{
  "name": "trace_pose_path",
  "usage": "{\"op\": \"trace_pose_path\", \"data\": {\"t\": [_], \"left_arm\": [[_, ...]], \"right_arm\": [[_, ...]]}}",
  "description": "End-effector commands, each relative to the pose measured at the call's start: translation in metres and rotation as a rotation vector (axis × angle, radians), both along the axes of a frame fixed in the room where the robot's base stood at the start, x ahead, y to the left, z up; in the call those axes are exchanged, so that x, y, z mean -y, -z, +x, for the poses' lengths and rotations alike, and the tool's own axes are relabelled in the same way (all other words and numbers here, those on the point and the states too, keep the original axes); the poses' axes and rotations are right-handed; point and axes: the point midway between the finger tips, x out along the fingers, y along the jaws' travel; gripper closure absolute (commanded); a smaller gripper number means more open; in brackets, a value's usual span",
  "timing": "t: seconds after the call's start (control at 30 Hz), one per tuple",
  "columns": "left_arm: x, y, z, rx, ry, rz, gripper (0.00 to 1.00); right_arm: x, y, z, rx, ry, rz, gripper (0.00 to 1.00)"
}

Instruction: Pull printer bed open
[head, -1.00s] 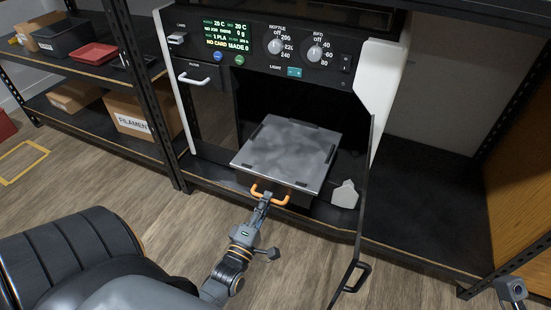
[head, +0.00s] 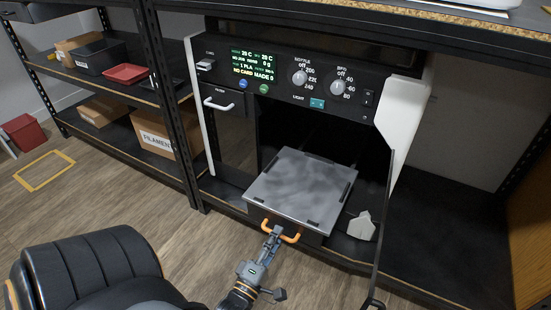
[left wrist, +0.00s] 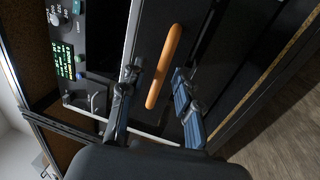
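The printer bed (head: 300,187) is a grey square plate with dark clips at its edges. It sticks out of the dark printer opening, over the shelf's front edge. Its orange handle (head: 291,239) is on the front. My left gripper (head: 273,233) is at this handle. In the left wrist view the orange handle (left wrist: 167,58) lies between the two parted fingers of my left gripper (left wrist: 155,80), with gaps visible beside it. Contact cannot be made out. My right gripper is not in view.
The printer's control panel (head: 285,80) is above the bed. A shelf rack with boxes (head: 155,132) is on the left.

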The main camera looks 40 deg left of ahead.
Motion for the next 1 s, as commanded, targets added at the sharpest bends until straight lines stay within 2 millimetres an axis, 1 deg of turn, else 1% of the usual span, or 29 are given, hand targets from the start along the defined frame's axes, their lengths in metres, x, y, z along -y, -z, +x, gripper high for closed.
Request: {"op": "trace_pose_path", "data": {"t": [0.17, 0.27, 0.37, 0.6, 0.7, 0.83, 1.0], "left_arm": [[0.001, 0.001, -0.003, -0.001, 0.000, 0.000, 0.67], [0.003, 0.004, -0.015, -0.004, 0.001, -0.001, 0.67], [0.007, 0.008, -0.033, -0.006, 0.000, -0.001, 0.67], [0.019, 0.017, -0.082, -0.005, 0.001, 0.000, 0.67], [0.023, 0.019, -0.097, -0.004, 0.001, 0.000, 0.67], [0.026, 0.021, -0.110, -0.001, 0.000, 0.000, 0.67], [0.027, 0.022, -0.115, 0.000, 0.000, 0.000, 0.67]], "right_arm": [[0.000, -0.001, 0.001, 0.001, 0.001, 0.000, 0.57], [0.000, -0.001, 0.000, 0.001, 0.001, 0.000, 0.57], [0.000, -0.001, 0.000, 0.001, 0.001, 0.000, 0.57], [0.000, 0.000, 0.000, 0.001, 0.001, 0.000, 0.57], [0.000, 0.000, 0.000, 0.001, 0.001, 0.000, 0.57], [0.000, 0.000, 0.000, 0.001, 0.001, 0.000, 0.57], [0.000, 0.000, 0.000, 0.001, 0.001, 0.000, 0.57]]}}
